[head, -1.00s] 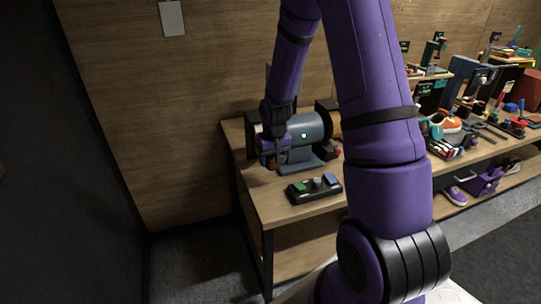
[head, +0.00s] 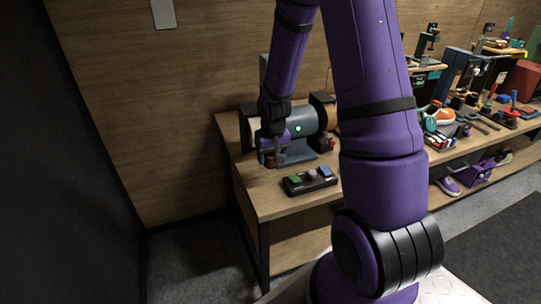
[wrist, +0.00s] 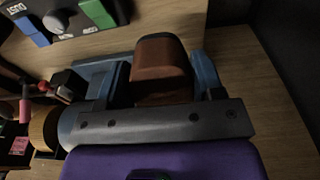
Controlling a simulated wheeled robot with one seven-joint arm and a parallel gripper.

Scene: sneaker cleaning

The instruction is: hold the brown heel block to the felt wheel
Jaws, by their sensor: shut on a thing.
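The brown heel block (wrist: 160,72) shows in the wrist view, held between the two blue-grey fingers of my gripper (wrist: 158,82); its rounded, darker end points away from the palm. In the head view my gripper (head: 271,152) is low at the left front of the blue-grey bench grinder (head: 303,122), and the block cannot be made out there. A tan wheel (wrist: 44,130) shows at the left in the wrist view. The grinder's left wheel area is partly hidden by my gripper, so I cannot tell whether the block touches felt. A green light glows on the grinder.
A control box (head: 310,180) with green and blue buttons and a knob lies on the wooden bench (head: 270,200) in front of the grinder. A wood wall stands behind. Shoes and tools crowd the bench further right. Bare bench top shows at the front left.

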